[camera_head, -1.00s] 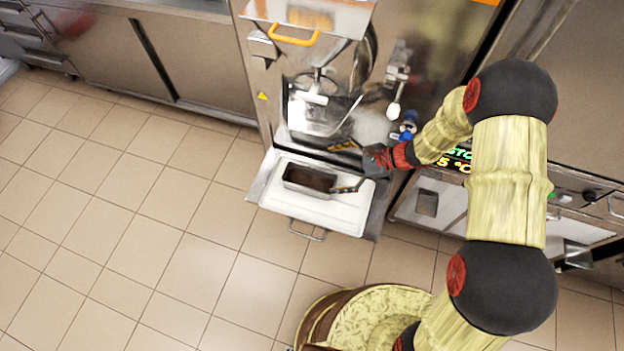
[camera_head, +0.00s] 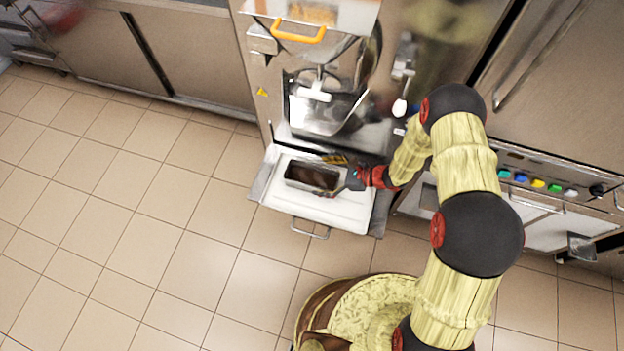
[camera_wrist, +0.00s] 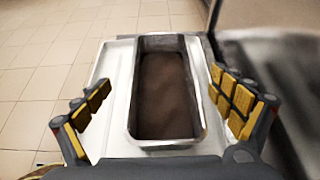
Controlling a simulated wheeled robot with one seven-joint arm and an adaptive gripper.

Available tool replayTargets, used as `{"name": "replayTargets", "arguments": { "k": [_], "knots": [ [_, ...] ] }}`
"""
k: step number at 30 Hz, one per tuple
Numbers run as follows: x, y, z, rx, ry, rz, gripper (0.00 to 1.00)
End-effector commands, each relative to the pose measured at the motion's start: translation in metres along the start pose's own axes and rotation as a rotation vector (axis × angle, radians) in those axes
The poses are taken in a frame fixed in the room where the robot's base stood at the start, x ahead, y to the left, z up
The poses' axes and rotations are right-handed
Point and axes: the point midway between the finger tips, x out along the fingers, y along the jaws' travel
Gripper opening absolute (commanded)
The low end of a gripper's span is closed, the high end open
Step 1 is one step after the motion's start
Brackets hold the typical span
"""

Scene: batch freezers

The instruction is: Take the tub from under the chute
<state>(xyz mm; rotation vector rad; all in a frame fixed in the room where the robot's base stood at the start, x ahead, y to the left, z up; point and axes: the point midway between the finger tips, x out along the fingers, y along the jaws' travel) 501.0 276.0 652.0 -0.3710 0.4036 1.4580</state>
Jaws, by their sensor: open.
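The tub (camera_head: 312,177) is a rectangular metal pan with brown contents. It sits on the white shelf (camera_head: 330,212) below the chute (camera_head: 330,112) of the freezer. In the wrist view the tub (camera_wrist: 164,90) stands between my fingers, lengthwise away from me. My gripper (camera_head: 338,175) is at the tub's right end, with its fingers open. In the wrist view the open fingers of my gripper (camera_wrist: 160,106) flank the tub's near part.
The freezer's metal front rises behind the shelf, with an orange handle (camera_head: 298,30) above. A wire handle (camera_head: 310,228) sticks out at the shelf's front. A machine with coloured buttons (camera_head: 537,184) stands right. Tiled floor (camera_head: 140,220) is free at left.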

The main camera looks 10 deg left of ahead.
Motion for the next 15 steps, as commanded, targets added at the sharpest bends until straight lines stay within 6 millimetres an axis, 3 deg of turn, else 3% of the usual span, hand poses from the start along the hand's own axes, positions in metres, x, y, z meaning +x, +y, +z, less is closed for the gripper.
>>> {"name": "replayTargets", "arguments": {
  "k": [8, 15],
  "knots": [
    [0.040, -0.004, -0.004, -0.002, 0.000, 0.003, 0.94],
    [0.044, -0.005, -0.002, -0.001, 0.000, 0.001, 0.94]
  ]
}}
